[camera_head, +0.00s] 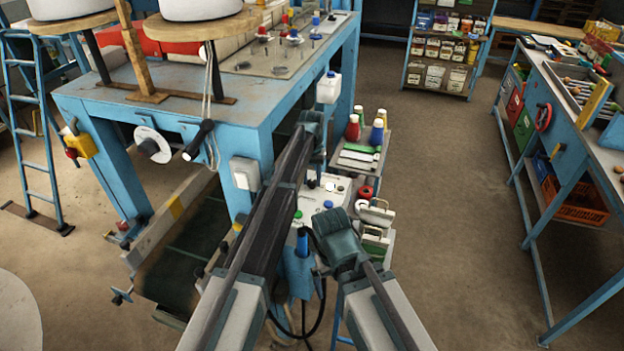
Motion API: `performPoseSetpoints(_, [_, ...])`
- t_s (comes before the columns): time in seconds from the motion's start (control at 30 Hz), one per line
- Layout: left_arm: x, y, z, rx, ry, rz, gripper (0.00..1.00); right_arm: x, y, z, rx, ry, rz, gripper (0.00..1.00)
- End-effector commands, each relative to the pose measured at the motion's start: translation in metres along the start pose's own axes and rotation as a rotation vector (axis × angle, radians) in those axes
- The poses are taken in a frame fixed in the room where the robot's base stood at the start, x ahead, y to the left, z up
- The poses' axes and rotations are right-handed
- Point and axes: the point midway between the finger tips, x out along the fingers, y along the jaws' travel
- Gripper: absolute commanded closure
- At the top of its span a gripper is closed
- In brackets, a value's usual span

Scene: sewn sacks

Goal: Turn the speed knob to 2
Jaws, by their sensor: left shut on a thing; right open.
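My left gripper (312,120) is the higher one, reaching beside the right-hand leg of the blue machine table. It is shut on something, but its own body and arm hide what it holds. My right gripper (333,228) is lower, in front of a pale control box (322,197), and is open; its fingertips are hard to see. The control box carries small coloured buttons and a small white part. A round white dial with a black knob (152,145) is on the blue table's front, far left of both grippers. I cannot read any speed marks.
A workbench (570,110) is at the right; the floor between is clear.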

Motion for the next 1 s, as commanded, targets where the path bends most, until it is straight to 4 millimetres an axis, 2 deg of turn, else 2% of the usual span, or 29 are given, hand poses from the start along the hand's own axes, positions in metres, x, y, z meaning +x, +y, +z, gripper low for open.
performPoseSetpoints(0.6, [0.0,-0.0001,0.0001,-0.036,0.0,0.0,1.0,0.0,0.0,0.0,0.0,0.0,0.0,0.0])
performPoseSetpoints(0.63, [0.0,-0.0001,0.0001,-0.036,0.0,0.0,0.55,0.0,0.0,0.0,0.0,0.0,0.0,0.0])
performPoseSetpoints(0.7, [0.0,-0.0001,0.0001,-0.036,0.0,0.0,0.42,0.0,0.0,0.0,0.0,0.0,0.0,0.0])
performPoseSetpoints(0.8, [0.0,-0.0001,0.0001,-0.036,0.0,0.0,0.28,0.0,0.0,0.0,0.0,0.0,0.0,0.0])
performPoseSetpoints(1.0, [0.0,-0.0001,0.0,-0.036,0.0,0.0,0.28,0.0,0.0,0.0,0.0,0.0,0.0,0.0])
